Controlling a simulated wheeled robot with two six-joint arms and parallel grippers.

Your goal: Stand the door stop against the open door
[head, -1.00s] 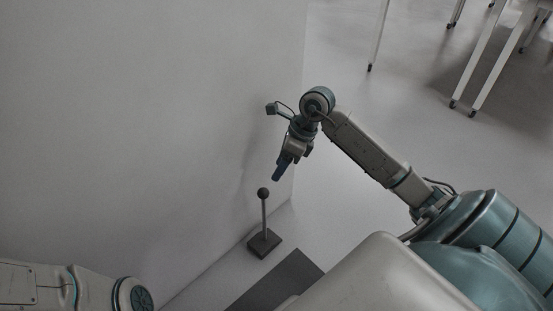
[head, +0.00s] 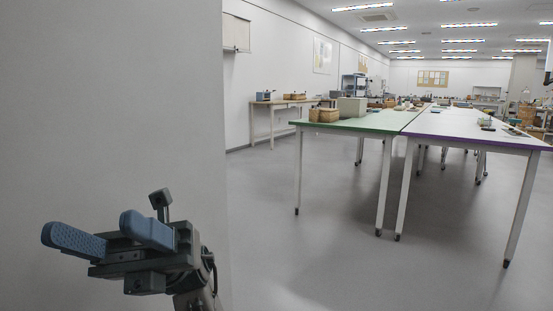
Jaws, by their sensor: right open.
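A large plain pale upright panel, which looks like the open door (head: 110,100), fills the left of the head view and ends in a straight vertical edge. My right gripper (head: 88,226) is in front of it at the lower left. Its two blue fingers are spread apart with nothing between them, pointing left. I cannot tell how far the gripper is from the panel. The door stop is out of view now, and so is the foot of the panel. My left gripper is not in view.
Right of the panel's edge the grey floor (head: 300,260) is open. Beyond stand a green-edged table (head: 350,124) and a purple-edged table (head: 465,127) on white legs, with boxes (head: 352,107) on top. A bench (head: 285,104) stands along the far wall.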

